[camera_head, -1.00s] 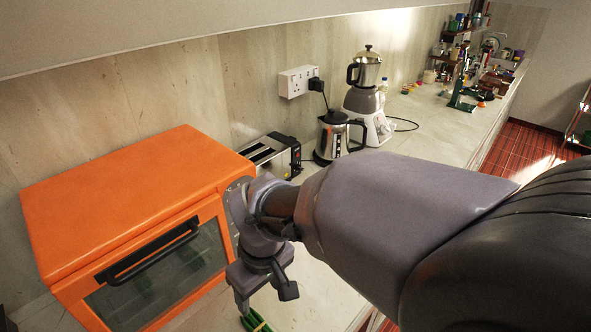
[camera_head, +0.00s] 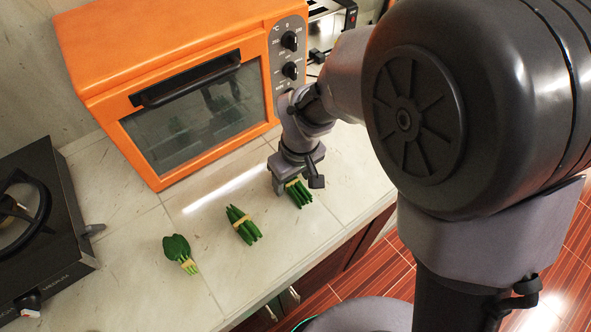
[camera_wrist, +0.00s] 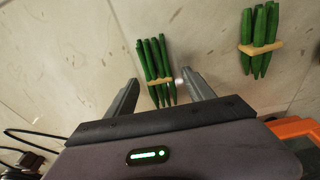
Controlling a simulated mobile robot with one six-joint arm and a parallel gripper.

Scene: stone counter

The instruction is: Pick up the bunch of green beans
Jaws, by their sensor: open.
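A banded bunch of slim green pods, which look like the green beans (camera_head: 302,197), lies on the counter under my gripper (camera_head: 296,186). It also shows in the wrist view (camera_wrist: 153,58), lying lengthwise between and ahead of the two fingertips (camera_wrist: 160,80). My gripper is open, with a finger on either side of the bunch's near end in that picture. It points down at the bunch, and I see no contact. The gripper partly covers the bunch in the head view.
A leafy green bunch (camera_head: 178,252) lies farther left. An orange oven (camera_head: 180,40) stands behind; a black stove (camera_head: 45,235) is at left. The counter edge is in front.

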